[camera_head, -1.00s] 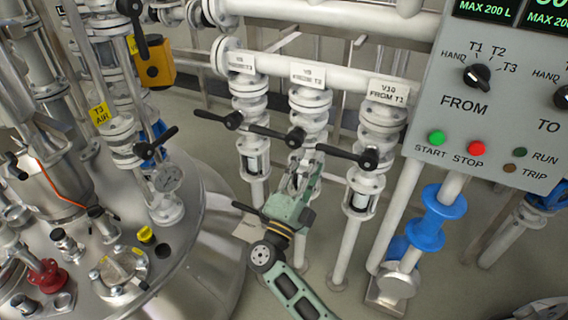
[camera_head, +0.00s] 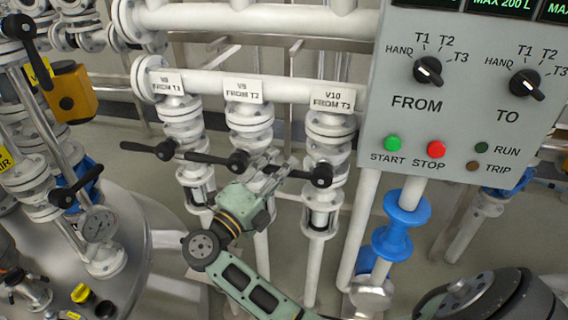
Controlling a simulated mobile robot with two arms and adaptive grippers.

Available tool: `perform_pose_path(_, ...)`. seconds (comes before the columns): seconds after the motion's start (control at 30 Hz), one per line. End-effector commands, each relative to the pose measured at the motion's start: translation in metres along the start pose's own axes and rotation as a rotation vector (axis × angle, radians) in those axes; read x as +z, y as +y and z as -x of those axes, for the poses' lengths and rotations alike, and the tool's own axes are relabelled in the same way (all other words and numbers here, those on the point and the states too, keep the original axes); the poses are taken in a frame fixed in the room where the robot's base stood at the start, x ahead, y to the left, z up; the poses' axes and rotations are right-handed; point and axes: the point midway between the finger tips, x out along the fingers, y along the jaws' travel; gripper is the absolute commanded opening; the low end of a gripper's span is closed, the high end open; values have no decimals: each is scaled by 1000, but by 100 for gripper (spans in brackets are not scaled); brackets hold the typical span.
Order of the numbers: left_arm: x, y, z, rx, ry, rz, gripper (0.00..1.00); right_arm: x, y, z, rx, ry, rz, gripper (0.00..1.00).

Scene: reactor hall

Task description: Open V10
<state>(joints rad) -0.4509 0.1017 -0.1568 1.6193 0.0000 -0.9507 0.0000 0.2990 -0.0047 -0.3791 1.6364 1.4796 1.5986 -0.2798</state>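Valve V10 (camera_head: 329,135) is the rightmost of three white flanged valves under a horizontal pipe, with a label plate above it. Its black lever has its hub (camera_head: 321,175) at the front and points left, roughly level. My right gripper (camera_head: 278,164) comes up from below, between V9 and V10, with its fingers at the left end of this lever. The fingers look spread, and they hide the lever's tip. Whether they touch it I cannot tell. My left gripper is not in view.
Valves V9 (camera_head: 249,126) and V8 (camera_head: 182,122) stand to the left, their black levers also pointing left; V9's hub is close to my gripper. A grey control panel (camera_head: 460,110) hangs at right. A steel vessel (camera_head: 150,230) is at lower left.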

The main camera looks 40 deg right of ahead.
Motion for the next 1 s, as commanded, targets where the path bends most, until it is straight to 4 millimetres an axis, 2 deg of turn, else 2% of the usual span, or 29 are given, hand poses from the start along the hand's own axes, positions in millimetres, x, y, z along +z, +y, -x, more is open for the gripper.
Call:
perform_pose_path(0.27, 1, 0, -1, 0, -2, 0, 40, 0, 0, 0, 0, 0, 0, 35)
perform_pose_path(0.67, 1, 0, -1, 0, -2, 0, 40, 0, 0, 0, 1, 0, 0, 0)
perform_pose_path(1.0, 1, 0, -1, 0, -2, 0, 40, 0, 1, 0, 2, -1, 0, 0)
